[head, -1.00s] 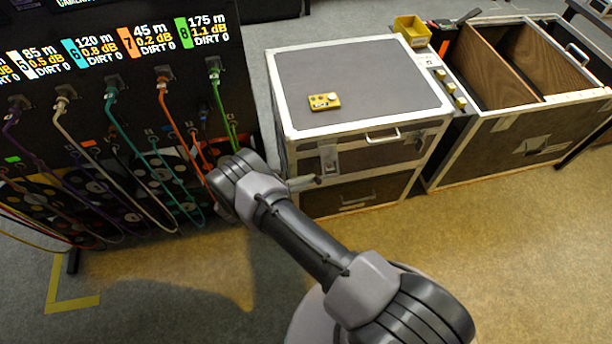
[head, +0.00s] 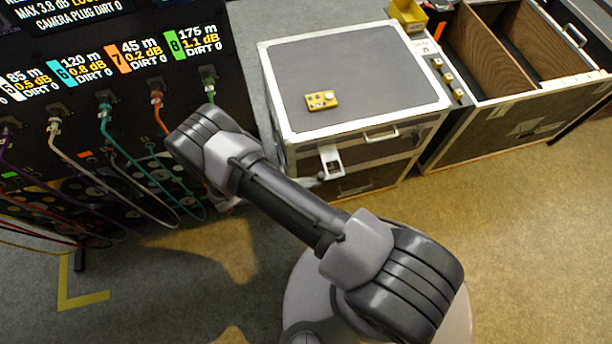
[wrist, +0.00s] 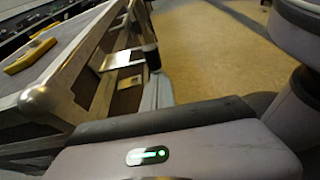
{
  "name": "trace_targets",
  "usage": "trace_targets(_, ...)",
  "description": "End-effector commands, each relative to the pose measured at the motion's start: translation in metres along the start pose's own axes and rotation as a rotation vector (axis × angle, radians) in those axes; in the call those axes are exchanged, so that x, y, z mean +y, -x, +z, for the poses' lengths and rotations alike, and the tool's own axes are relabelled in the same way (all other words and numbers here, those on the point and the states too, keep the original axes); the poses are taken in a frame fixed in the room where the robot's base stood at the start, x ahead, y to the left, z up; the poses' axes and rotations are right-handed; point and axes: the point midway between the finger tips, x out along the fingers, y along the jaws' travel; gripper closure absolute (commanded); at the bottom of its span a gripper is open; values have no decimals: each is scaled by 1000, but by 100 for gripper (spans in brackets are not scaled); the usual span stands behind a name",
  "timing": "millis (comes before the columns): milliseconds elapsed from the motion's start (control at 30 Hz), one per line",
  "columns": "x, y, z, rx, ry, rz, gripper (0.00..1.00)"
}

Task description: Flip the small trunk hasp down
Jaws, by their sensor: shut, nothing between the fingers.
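The small trunk (head: 355,75) is a grey case with pale metal edges, standing in the middle of the head view. Its hasp (head: 330,156) is a pale metal plate on the front face, left of the handle. In the wrist view the hasp (wrist: 122,60) appears to stick out from the front, above a small plate (wrist: 130,81). My gripper (head: 318,181) is shut and empty, just below and left of the hasp in the head view. In the wrist view its dark tip (wrist: 151,58) is close beside the hasp; I cannot tell whether they touch.
A yellow device (head: 322,100) lies on the trunk lid. A cable panel (head: 100,100) with hanging coloured cables stands left, close to my arm. An open case (head: 530,110) and a yellow bin (head: 408,16) are at right. The floor in front is clear.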

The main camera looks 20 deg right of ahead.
Motion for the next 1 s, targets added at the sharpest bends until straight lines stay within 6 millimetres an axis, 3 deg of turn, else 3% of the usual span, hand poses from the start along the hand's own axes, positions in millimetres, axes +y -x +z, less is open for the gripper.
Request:
trace_targets(333, 1, 8, 23, 0, 229, -82, 100)
trace_targets(1000, 4, 12, 35, -1, 230, -81, 100)
